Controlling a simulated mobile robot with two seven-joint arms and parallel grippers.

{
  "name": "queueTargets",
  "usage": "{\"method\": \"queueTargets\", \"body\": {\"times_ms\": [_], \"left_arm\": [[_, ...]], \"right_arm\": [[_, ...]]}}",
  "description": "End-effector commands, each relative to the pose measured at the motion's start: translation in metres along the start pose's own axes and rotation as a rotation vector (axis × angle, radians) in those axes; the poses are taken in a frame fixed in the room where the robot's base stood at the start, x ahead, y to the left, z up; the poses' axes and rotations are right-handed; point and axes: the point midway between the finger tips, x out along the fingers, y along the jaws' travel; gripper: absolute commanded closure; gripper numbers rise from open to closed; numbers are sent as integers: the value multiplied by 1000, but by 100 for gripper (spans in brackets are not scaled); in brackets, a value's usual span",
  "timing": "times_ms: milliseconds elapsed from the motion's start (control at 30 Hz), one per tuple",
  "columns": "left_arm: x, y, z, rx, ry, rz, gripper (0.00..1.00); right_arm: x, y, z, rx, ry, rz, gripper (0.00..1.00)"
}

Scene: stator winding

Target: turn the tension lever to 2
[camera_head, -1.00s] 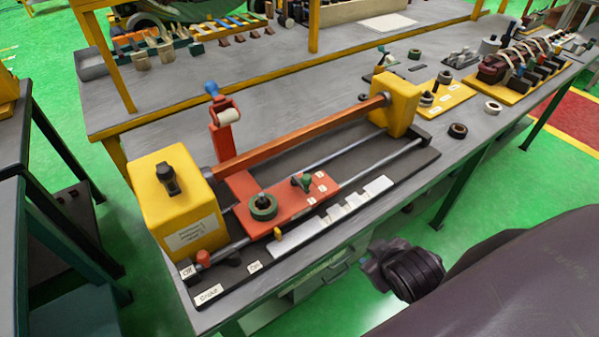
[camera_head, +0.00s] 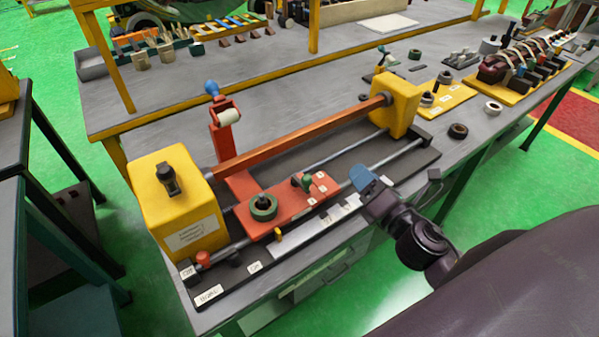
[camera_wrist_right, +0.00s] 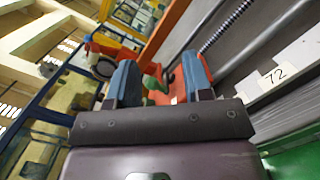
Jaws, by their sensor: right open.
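The tension lever (camera_head: 307,183) is a small green-topped handle on the orange-red carriage (camera_head: 285,212) of the winding machine. Small white labels (camera_head: 322,188) sit beside it; their figures are too small to read. My right gripper (camera_head: 365,179) is at the front edge of the machine, to the right of the lever and apart from it. In the right wrist view my right gripper (camera_wrist_right: 160,80) is open, its two blue fingers spread. The green lever (camera_wrist_right: 152,83) appears between them, farther off. My left gripper is not in view.
A green-rimmed disc (camera_head: 264,208) sits on the carriage left of the lever. An orange bar (camera_head: 300,140) runs behind, between yellow housings (camera_head: 177,205). A white label strip (camera_head: 305,238) lies along the front. A roller post (camera_head: 222,130) rises at the back.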

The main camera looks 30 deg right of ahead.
Motion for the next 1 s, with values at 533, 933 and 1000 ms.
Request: {"method": "queueTargets", "body": {"times_ms": [533, 933, 1000], "left_arm": [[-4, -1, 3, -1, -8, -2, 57], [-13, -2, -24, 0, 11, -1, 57], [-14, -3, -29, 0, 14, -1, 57]], "right_arm": [[0, 15, -50, -801, 282, 452, 54], [47, 33, -69, -798, 279, 453, 54], [57, 36, -74, -796, 279, 451, 54]]}}
